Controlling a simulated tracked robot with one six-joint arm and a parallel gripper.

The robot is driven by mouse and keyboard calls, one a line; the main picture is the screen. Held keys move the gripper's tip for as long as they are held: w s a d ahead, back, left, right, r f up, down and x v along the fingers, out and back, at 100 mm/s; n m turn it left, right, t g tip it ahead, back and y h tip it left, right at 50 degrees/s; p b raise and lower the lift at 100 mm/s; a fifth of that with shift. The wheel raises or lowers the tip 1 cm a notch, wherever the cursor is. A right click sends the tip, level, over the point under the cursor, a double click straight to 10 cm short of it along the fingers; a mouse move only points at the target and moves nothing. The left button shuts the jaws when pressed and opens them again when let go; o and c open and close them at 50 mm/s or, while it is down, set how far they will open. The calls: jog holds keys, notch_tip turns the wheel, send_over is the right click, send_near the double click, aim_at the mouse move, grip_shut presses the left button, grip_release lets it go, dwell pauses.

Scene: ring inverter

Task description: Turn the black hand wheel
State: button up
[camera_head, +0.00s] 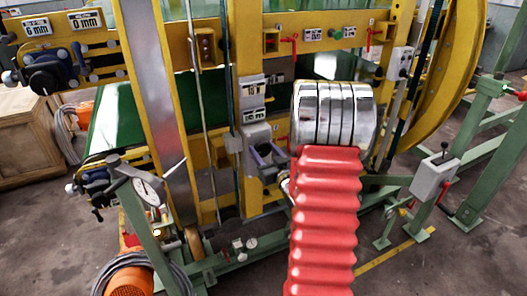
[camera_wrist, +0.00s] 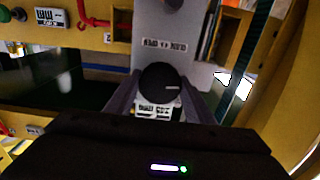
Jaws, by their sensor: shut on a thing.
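The black hand wheel (camera_wrist: 158,82) is a small round black knob with a short pale mark on its face, in the middle of the wrist view. My gripper (camera_wrist: 160,90) has one grey finger on each side of it, and the fingers are shut on the wheel. In the head view my gripper (camera_head: 267,153) shows as grey-purple fingers at the grey box on the yellow post, left of my red arm. I cannot make out the wheel clearly there.
Yellow posts and beams of the machine surround the gripper. Small label plates (camera_wrist: 164,44) sit close by the wheel. A red lever (camera_wrist: 92,20) shows at the upper left in the wrist view. A dial gauge (camera_head: 147,189) and a wooden crate (camera_head: 25,140) are at the left.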

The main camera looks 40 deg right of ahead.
jog(key=shift+a+f, duration=0.2)
jog(key=o, duration=0.8)
jog(key=shift+o, duration=1.3)
jog(key=shift+d+r, duration=0.1)
jog(key=shift+d, duration=0.05)
jog(key=v, duration=1.4)
jog(key=shift+w, duration=0.1)
